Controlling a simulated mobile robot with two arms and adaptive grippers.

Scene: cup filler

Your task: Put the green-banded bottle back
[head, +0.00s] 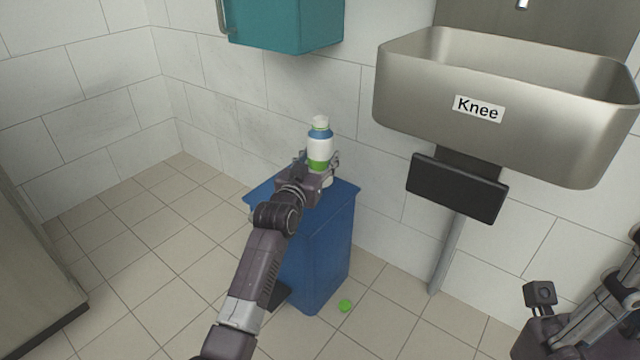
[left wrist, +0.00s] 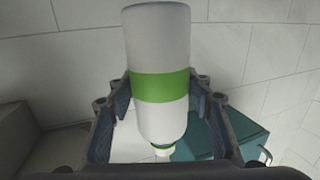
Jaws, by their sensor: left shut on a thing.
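The green-banded bottle (head: 320,146) is white with a green band low on its body, a blue shoulder and a white cap. It is upright in the head view, above the top of a blue bin. My left gripper (head: 320,170) is shut on it around the green band. In the left wrist view the bottle (left wrist: 160,45) stands between the two fingers (left wrist: 160,100), with its cap at the bottom of the picture. I cannot tell whether its base touches the bin. Part of my right arm shows at the lower right; its jaw state is unclear.
The blue bin (head: 325,255) stands against the tiled wall. A teal cabinet (head: 285,25) hangs above it. A steel sink (head: 480,130) with a black knee plate (head: 457,187) is to the right. A small green thing (head: 345,305) lies on the floor. The floor at left is clear.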

